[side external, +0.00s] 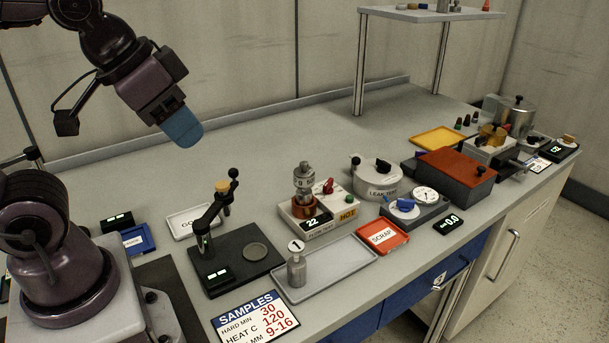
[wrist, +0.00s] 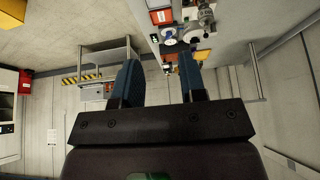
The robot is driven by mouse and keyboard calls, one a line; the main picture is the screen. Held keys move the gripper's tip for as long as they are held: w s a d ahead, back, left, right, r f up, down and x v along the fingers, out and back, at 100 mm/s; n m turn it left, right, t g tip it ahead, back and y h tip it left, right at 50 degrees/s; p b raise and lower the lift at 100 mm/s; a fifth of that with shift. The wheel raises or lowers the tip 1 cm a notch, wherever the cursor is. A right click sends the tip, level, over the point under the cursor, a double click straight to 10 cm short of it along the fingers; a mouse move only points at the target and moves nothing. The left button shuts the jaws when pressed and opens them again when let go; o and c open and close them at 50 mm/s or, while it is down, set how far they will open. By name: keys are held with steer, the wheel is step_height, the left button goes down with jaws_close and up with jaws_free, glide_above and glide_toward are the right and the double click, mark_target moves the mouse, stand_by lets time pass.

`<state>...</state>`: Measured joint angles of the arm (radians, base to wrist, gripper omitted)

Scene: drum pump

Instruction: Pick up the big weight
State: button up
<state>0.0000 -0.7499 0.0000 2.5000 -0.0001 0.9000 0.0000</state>
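My gripper (side external: 183,128) is high above the left part of the bench, apart from every object. In the wrist view my gripper (wrist: 159,75) has its two blue fingers spread with nothing between them. No piece is plainly marked as the big weight. A small grey metal weight-like piece (side external: 296,272) with a round "1" tag stands upright at the left end of the shallow grey tray (side external: 350,267). Another grey metal piece (side external: 303,176) stands in the copper-coloured holder of the unit marked HOT. I cannot tell which, if either, is the big weight.
A black lever press (side external: 222,255) stands on the left, with the SAMPLES card (side external: 256,316) in front. A red SCRAP tray (side external: 382,237), a round leak tester (side external: 378,177) and a red-topped box (side external: 456,170) stand to the right. The rear bench middle is clear.

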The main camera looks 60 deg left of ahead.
stand_by(0.3)
steer(key=o, duration=0.8)
steer(key=shift+c, duration=0.2)
steer(key=shift+f, duration=0.1)
steer(key=n+g+y, duration=0.2)
steer(key=n+g, duration=0.1)
steer(key=n, duration=0.6)
glide_toward(304, 163)
steer(key=x, duration=1.2)
steer(key=shift+w+a+f, duration=0.1)
steer(key=shift+a+f, duration=0.05)
steer(key=shift+f, duration=0.1)
